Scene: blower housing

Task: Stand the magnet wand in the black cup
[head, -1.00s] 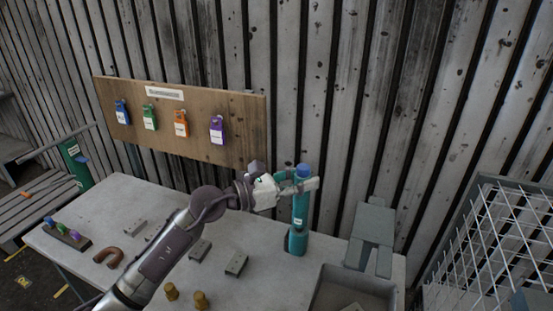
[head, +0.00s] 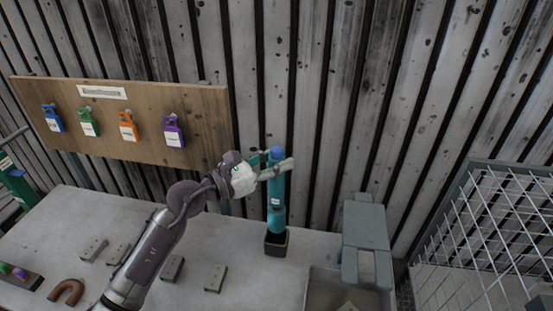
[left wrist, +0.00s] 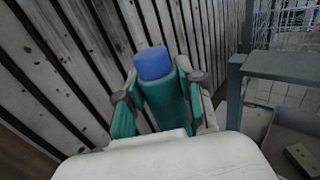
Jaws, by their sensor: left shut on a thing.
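The magnet wand (head: 277,205) is a teal cylinder with a blue top and a small white label. It is upright. My left gripper (head: 276,165) is shut on its upper part. In the left wrist view, the wand's blue top (left wrist: 153,63) stands up between the fingers of my left gripper (left wrist: 163,100). The black cup (head: 277,246) is small and square and stands on the table directly under the wand. The wand's lower end meets the cup's opening and looks to be inside it; how deep is hidden. My right gripper is not in view.
A grey bin (head: 322,290) and a grey stand (head: 365,240) are right of the cup. A wire cage (head: 490,235) stands at far right. Grey blocks (head: 215,278) and a brown horseshoe shape (head: 66,291) lie on the table (head: 235,235). A board with coloured tags (head: 150,150) is behind.

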